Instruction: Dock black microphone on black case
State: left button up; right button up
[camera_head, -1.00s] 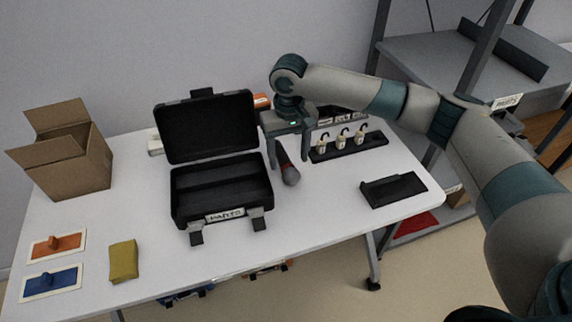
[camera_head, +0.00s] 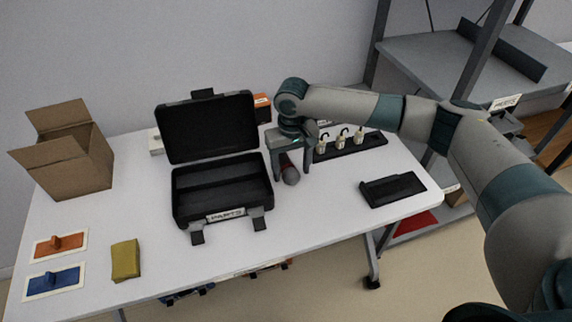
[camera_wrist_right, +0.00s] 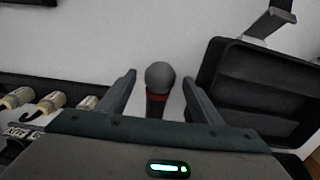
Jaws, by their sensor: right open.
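The black microphone (camera_head: 289,172) has a grey round head and a red band. It lies on the white table just right of the open black case (camera_head: 222,188), whose lid stands up at the back. My right gripper (camera_head: 292,176) is open above the microphone, one finger on each side of it. In the right wrist view the microphone (camera_wrist_right: 158,80) shows between the two spread fingers (camera_wrist_right: 160,100), with a gap on both sides. Its lower end is hidden by the gripper body. The black case (camera_wrist_right: 255,90) is at the right there. My left gripper is out of view.
A black rack (camera_head: 350,148) with several white plugs stands right of the gripper. A black holder (camera_head: 392,190) lies at the table's right. A cardboard box (camera_head: 75,165), a yellow sponge (camera_head: 125,260) and orange and blue floats (camera_head: 54,282) are at the left. The front middle of the table is clear.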

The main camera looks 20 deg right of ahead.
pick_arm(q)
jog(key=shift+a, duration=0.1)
pick_arm(e)
jog(key=c, duration=1.4)
jog(key=shift+r, duration=0.1)
